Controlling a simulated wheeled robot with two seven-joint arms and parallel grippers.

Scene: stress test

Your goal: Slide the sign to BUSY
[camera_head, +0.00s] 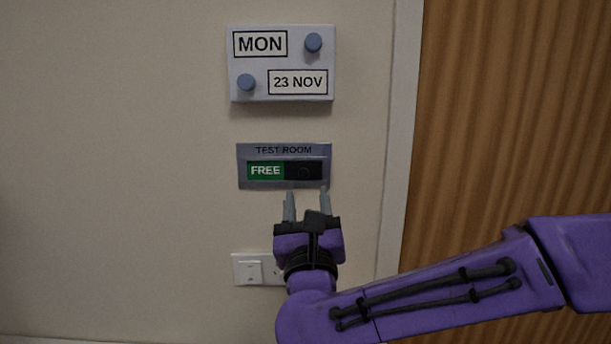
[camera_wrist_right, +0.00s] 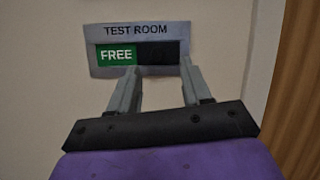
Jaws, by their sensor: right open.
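The TEST ROOM sign (camera_head: 244,178) is a grey plate on the wall. Its slot shows a green FREE panel (camera_head: 265,171) on the left and a black slider (camera_head: 304,171) on the right, with a faint round mark on it. No BUSY text shows. The sign (camera_wrist_right: 97,70) is also in the right wrist view, with the green FREE panel (camera_wrist_right: 116,56) clear. My right gripper (camera_head: 306,196) is open and empty, its fingers pointing at the lower right of the sign. In the wrist view its fingertips (camera_wrist_right: 160,70) straddle the black part. Contact cannot be told. My left gripper is not in view.
A date board (camera_head: 280,95) with MON, 23 NOV and two blue knobs hangs above the sign. A white switch plate (camera_head: 241,279) is below, partly behind my right gripper. A pale door frame (camera_head: 400,130) and wooden door (camera_head: 500,120) stand to the right. The wall at left is bare.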

